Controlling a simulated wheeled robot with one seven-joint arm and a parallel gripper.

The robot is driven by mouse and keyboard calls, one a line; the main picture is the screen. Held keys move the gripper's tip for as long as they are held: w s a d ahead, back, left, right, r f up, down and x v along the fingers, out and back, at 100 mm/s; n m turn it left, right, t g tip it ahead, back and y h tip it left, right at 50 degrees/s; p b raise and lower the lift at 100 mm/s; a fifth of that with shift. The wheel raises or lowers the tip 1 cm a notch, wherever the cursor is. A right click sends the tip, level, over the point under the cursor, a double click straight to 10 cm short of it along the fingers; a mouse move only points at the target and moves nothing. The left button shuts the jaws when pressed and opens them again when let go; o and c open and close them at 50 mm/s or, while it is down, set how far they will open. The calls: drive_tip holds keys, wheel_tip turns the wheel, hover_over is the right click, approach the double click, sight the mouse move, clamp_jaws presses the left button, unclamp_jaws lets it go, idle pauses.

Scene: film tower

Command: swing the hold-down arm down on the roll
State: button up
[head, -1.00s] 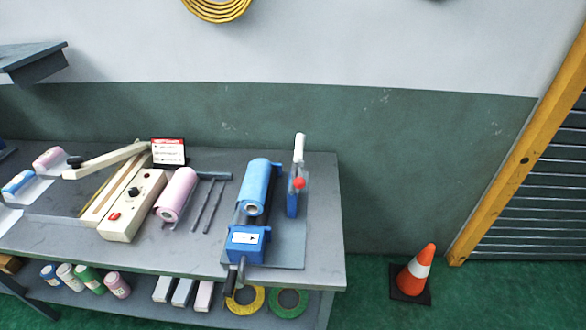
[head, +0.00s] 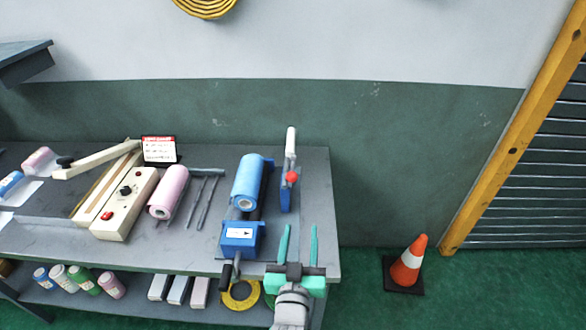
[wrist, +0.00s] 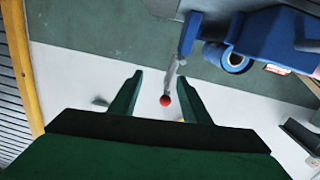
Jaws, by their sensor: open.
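The blue roll (head: 247,182) lies on the blue stand (head: 239,238) at the right end of the bench. The hold-down arm (head: 290,142) stands upright, with a pale upper end, on a blue post (head: 286,200) to the right of the roll, clear of it. A red knob (head: 292,177) sits near its lower end; a red ball (wrist: 165,100) also shows in the wrist view, between my fingers and beyond them. My gripper (head: 299,230) is open and empty, its green fingers pointing toward the post from the near side.
A pink roll (head: 168,191), thin grey rods and a cream sealer (head: 126,202) with a raised arm lie to the left. A small sign (head: 159,149) stands behind. An orange cone (head: 409,262) stands on the floor at right.

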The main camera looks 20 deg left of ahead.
approach(292, 165)
drive_tip(key=shift+s+d+f+n+y, duration=0.3)
drive_tip(key=shift+s+d+f+y, duration=0.15)
drive_tip(key=shift+f, duration=0.2)
drive_tip(key=shift+w+a+r, duration=0.1)
drive_tip(key=shift+w, duration=0.15)
drive_tip(key=x, duration=1)
drive_tip(key=shift+w+r, duration=0.15)
drive_tip(key=shift+w, duration=0.1)
clamp_jaws()
